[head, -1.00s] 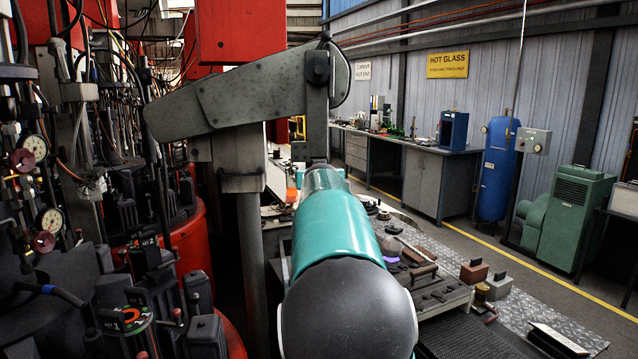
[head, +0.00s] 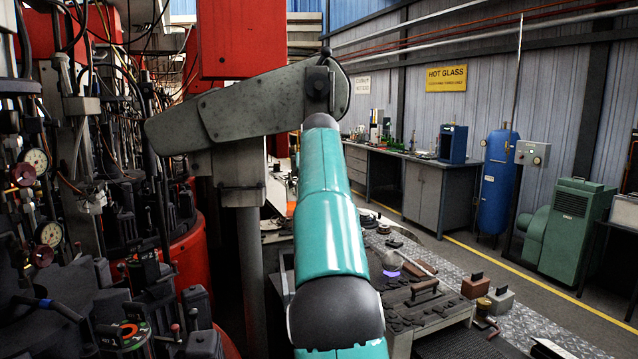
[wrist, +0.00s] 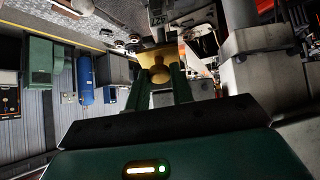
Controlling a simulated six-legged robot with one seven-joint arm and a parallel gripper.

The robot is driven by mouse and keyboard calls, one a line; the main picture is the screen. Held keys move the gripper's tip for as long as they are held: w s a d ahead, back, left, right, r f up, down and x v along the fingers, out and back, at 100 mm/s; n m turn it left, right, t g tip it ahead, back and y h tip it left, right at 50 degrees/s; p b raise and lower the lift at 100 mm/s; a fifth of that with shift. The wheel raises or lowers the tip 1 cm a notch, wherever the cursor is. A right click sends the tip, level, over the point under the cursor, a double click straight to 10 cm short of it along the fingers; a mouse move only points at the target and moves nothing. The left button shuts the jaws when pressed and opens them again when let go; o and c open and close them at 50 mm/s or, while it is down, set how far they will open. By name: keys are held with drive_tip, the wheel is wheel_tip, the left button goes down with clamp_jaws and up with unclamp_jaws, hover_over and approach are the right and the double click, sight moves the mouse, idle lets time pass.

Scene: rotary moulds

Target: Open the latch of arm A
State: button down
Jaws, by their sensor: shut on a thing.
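In the wrist view my gripper (wrist: 161,77) has two green fingers closed on a yellow, brass-like piece (wrist: 160,57). The piece has a darker rounded part between the fingertips. I cannot tell whether this piece is the latch or something else. In the head view my teal arm rises in the middle and hides my gripper. No label for arm A can be read. The machine with its moulds (head: 60,270) stands at the left, with dark blocks, hoses and gauges. No latch can be made out clearly there.
A grey beam on a post (head: 240,105) crosses close behind my arm. A bench with tools (head: 430,305) stands to the right. Beyond it are a blue tank (head: 497,182), a green cabinet (head: 570,230) and clear floor with a yellow line.

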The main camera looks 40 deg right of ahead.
drive_tip(key=shift+r, duration=0.1)
idle(0.3)
drive_tip(key=c, duration=1.2)
unclamp_jaws()
drive_tip(key=shift+d, duration=0.1)
drive_tip(key=shift+c, duration=0.2)
drive_tip(key=v, duration=1.3)
drive_tip(key=shift+r, duration=0.35)
drive_tip(key=shift+s+a, duration=0.15)
drive_tip(key=shift+a, duration=0.05)
